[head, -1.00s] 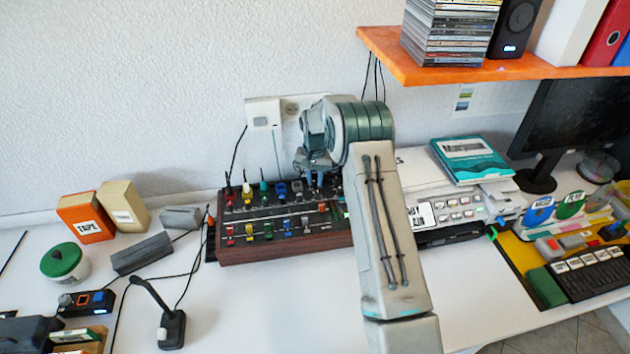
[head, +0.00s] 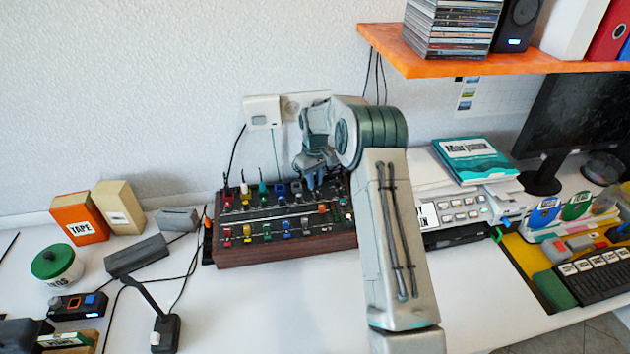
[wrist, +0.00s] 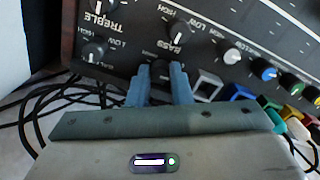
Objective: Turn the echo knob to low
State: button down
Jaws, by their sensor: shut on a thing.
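The mixer (head: 285,250) is a dark panel with wooden sides, set against the wall on the white desk. In the wrist view my gripper (wrist: 160,80) points at the panel, its two blue fingers on either side of a black knob (wrist: 160,69). They are shut on it. The fingers hide most of this knob, and I cannot read its label or setting. My gripper (head: 315,180) is over the back right part of the mixer in the head view. The treble knob (wrist: 96,51) and bass knob (wrist: 178,33) stand nearby, each with LOW and HIGH marks.
Coloured knobs, such as a white one (wrist: 229,52) and a blue one (wrist: 264,69), sit close to the right in the wrist view. Black cables (wrist: 50,105) lie at the left. An orange shelf (head: 480,64) hangs above on the right. Open desk lies in front of the mixer.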

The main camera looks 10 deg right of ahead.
jog(key=shift+n, duration=0.6)
jog(key=c, duration=1.6)
grip_release()
notch_tip(320, 180, up, 14)
jog(key=shift+f+b, duration=0.1)
jog(key=shift+b, duration=0.3)
